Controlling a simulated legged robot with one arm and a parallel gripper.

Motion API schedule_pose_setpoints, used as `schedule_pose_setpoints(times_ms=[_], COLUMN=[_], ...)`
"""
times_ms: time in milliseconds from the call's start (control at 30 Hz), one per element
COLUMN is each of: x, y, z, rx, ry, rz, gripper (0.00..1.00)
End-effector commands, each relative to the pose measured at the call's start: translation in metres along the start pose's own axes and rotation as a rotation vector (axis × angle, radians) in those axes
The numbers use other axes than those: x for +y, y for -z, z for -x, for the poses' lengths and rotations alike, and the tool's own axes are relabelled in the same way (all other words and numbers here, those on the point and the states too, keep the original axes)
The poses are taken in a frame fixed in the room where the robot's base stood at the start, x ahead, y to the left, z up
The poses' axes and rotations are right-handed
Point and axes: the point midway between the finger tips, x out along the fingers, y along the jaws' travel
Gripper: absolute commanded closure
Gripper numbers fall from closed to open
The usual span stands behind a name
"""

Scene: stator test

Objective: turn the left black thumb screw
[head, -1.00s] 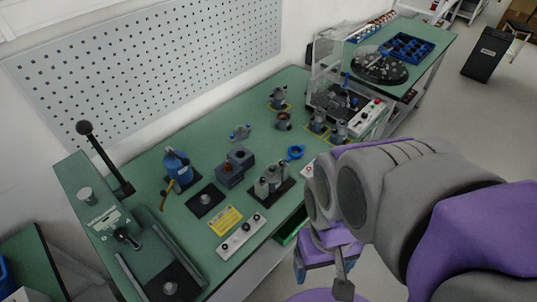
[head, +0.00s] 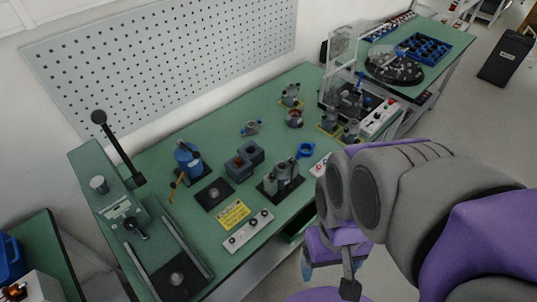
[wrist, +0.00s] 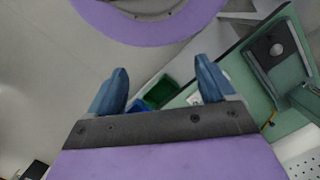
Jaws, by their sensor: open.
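My gripper (wrist: 160,86) is open and empty in the wrist view, its two blue fingers spread apart. In the head view it hangs low beside the front edge of the green bench (head: 219,140), below bench height and partly hidden by my arm. A black knob (head: 130,223) stands on the grey-green press fixture at the bench's left end. A grey fixture with upright posts (head: 281,180) sits on a black plate near the front edge. The thumb screws are too small to tell apart. My gripper is away from all of these.
A blue bottle-like part (head: 188,160), grey blocks (head: 239,169), a yellow label (head: 233,214) and a button box (head: 248,232) crowd the bench. A tall lever (head: 118,148) rises at left. A green bin (wrist: 182,89) shows beyond my fingers. Floor in front is open.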

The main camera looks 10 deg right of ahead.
Motion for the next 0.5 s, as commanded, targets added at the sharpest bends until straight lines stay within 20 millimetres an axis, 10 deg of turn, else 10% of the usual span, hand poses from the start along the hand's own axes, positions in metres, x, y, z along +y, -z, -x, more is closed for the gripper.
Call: schedule_pose_setpoints(times_ms=[233,500], x=[-0.005,-0.031], y=[0.02,0.113], z=[0.01,0.047], rx=[0.01,0.07], ry=[-0.004,-0.012], rz=[0.151,0.767], gripper=[0.39,0.54])
